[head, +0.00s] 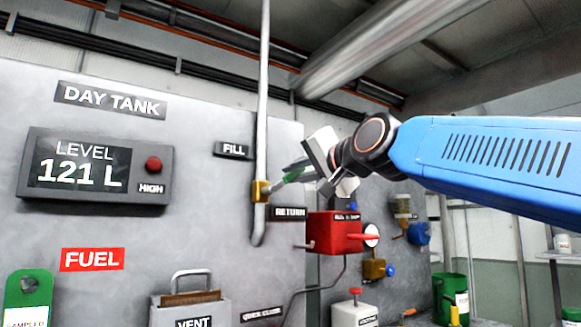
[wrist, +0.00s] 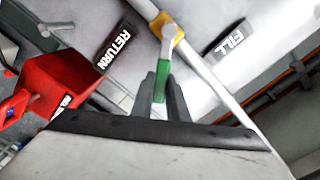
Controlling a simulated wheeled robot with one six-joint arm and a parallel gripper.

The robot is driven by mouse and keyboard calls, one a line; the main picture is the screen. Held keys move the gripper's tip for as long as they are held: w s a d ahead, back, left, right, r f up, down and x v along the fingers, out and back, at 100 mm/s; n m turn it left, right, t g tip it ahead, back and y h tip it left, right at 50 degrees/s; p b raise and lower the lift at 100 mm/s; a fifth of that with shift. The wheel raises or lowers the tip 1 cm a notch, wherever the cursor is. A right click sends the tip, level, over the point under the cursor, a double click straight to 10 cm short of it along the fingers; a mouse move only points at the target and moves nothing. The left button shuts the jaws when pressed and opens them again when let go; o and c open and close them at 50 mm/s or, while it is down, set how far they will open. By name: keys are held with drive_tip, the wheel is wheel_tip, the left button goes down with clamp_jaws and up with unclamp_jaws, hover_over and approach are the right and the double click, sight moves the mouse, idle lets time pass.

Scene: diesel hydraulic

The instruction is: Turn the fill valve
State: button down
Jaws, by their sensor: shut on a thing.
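The fill valve is a yellow body (head: 261,191) on a vertical grey pipe (head: 263,100), beside the FILL label (head: 234,150). Its lever has a green handle (head: 294,171) that points right and slightly up from the valve in the head view. In the wrist view the yellow valve body (wrist: 168,24) is at the top, with the green handle (wrist: 162,80) running down between my fingers. My gripper (head: 307,172) reaches in from the right. It is shut on the green handle, with one dark finger on each side (wrist: 160,92). The fingers hide part of the handle in the head view.
A red box (head: 335,232) with a red handle sits just below my gripper, near the RETURN label (head: 290,212). The day tank display (head: 95,168) reads 121 L at left. A large pipe (head: 380,40) runs overhead. A green can (head: 452,292) stands at lower right.

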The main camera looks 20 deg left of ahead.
drive_tip(key=shift+w+d+f+m, duration=0.2)
drive_tip(key=shift+f+m, duration=0.55)
drive_tip(key=shift+m, duration=0.5)
drive_tip(key=shift+w+d+f+m, duration=0.15)
drive_tip(key=shift+f+m, duration=0.55)
drive_tip(key=shift+m, duration=0.5)
drive_tip(key=shift+w+d+f+m, duration=0.1)
drive_tip(key=shift+w+f+m, duration=0.1)
drive_tip(key=shift+f+m, duration=0.8)
drive_tip(key=shift+r+m, duration=0.15)
drive_tip(key=shift+m, duration=0.1)
drive_tip(key=c, duration=1.7)
unclamp_jaws()
drive_tip(key=shift+s+d, duration=0.1)
drive_tip(key=shift+d, duration=0.05)
drive_tip(key=v, duration=1.7)
drive_tip(key=shift+s, duration=0.1)
